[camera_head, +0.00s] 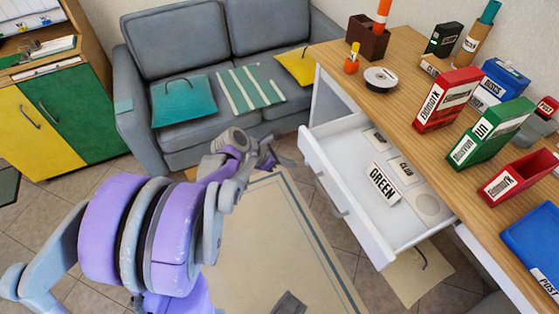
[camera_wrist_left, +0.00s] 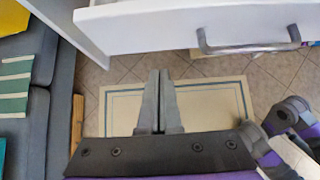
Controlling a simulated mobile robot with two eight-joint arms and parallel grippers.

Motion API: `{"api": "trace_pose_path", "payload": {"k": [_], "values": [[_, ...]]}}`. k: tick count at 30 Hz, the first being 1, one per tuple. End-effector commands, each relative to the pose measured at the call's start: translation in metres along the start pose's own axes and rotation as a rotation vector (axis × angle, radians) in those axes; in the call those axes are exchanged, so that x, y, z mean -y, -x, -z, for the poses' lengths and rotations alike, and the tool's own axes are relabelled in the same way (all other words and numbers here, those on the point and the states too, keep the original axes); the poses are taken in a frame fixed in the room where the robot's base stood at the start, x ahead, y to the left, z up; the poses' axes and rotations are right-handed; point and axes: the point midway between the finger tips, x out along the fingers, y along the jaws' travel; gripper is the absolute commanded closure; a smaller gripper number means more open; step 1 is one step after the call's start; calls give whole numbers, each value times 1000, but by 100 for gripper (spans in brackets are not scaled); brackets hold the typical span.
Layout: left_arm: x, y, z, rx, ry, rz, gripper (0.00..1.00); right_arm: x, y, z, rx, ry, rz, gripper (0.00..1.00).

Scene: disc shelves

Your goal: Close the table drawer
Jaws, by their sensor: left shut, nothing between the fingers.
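The table drawer (camera_head: 345,205) is white and stands open, pulled out from the wooden table (camera_head: 400,90). Inside lie a white block marked GREEN (camera_head: 384,184) and several flat pale items. My left gripper (camera_head: 270,160) is in front of the drawer's far end, to the left of its front panel, and looks apart from it. In the left wrist view the two fingers of the gripper (camera_wrist_left: 160,78) are together and empty, just below the drawer front (camera_wrist_left: 150,28). The metal drawer handle (camera_wrist_left: 248,46) is to their right. I do not see my right gripper.
On the table stand a red box (camera_head: 447,98), a green box (camera_head: 490,130), a blue box (camera_head: 500,82) and a red tray (camera_head: 520,175). A grey sofa (camera_head: 190,45) and a yellow-green cabinet (camera_head: 75,105) stand behind. A beige rug (camera_head: 270,230) covers open floor.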

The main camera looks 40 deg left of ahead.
Motion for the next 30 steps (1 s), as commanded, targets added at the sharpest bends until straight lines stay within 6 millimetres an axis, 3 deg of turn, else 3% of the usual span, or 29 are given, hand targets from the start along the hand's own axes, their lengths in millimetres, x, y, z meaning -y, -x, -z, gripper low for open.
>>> {"api": "trace_pose_path", "payload": {"k": [3, 9, 30], "values": [[0, -24, -3, -1, -3, 3, 100, 0, -7, -3, 3, 0, 0, 41], [0, -40, -23, 0, -2, 1, 100, 0, -8, -3, 3, 0, 0, 41], [0, -52, -36, -1, -3, 0, 100, 0, -9, -4, 3, 0, 0, 41]]}}
